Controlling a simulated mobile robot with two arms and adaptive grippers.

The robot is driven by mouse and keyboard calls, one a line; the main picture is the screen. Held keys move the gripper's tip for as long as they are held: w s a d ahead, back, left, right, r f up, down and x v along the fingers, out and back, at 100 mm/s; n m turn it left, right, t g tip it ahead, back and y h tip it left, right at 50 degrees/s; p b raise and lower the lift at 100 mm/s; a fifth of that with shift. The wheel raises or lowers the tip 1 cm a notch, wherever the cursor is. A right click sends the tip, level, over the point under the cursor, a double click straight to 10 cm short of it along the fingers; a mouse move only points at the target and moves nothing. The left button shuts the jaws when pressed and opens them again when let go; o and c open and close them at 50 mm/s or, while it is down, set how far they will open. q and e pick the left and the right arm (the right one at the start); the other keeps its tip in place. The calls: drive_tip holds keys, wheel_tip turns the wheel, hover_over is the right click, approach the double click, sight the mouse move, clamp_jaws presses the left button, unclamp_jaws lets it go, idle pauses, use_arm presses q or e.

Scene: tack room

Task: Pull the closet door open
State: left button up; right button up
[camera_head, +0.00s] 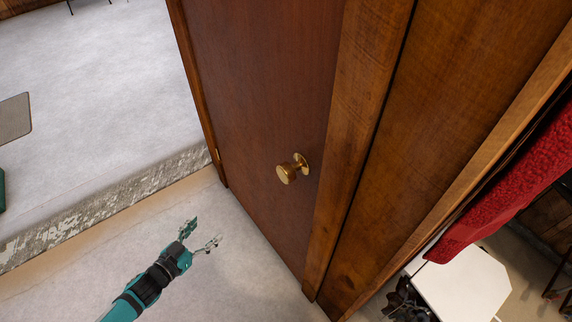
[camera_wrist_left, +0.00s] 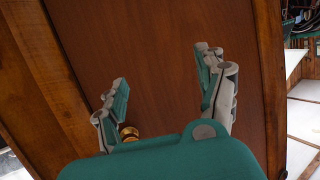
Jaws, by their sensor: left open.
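The closet door (camera_head: 262,95) is a reddish-brown wooden panel in a lighter wood frame, and it looks shut. A round brass knob (camera_head: 288,172) sticks out from its right side. My left gripper (camera_head: 204,234) is open and empty, to the left of and lower in the picture than the knob, apart from it. In the left wrist view the open fingers (camera_wrist_left: 165,82) face the door panel (camera_wrist_left: 150,35). The knob (camera_wrist_left: 129,133) shows there beside the base of the left finger, partly hidden by the gripper. My right gripper is not in view.
A hinge (camera_head: 217,155) sits on the door's left edge. A worn whitish sill (camera_head: 110,203) crosses the floor at left. Pale floor (camera_head: 240,280) in front of the door is clear. A red textile (camera_head: 510,180) and a white surface (camera_head: 465,285) are at right.

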sight(282, 175)
use_arm(q)
drive_tip(key=s+d+r+m+g+h, duration=0.1)
drive_tip(key=d+r+h, duration=0.15)
drive_tip(key=r, duration=0.35)
drive_tip(key=s+d+r+m+h+p, duration=0.1)
drive_tip(key=d+r+m+h, duration=0.1)
drive_tip(key=d+r, duration=0.3)
drive_tip(key=s+d+r+m+g+h, duration=0.1)
drive_tip(key=d+r+h, duration=0.15)
drive_tip(key=r, duration=0.45)
drive_tip(key=shift+m+h, duration=0.3)
drive_tip(key=p+x, duration=0.3)
drive_tip(key=x, duration=1.3)
drive_tip(key=shift+w+d, duration=0.15)
drive_tip(key=shift+w, duration=0.25)
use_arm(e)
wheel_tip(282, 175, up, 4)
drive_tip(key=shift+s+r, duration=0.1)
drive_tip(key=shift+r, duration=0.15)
use_arm(q)
clamp_jaws()
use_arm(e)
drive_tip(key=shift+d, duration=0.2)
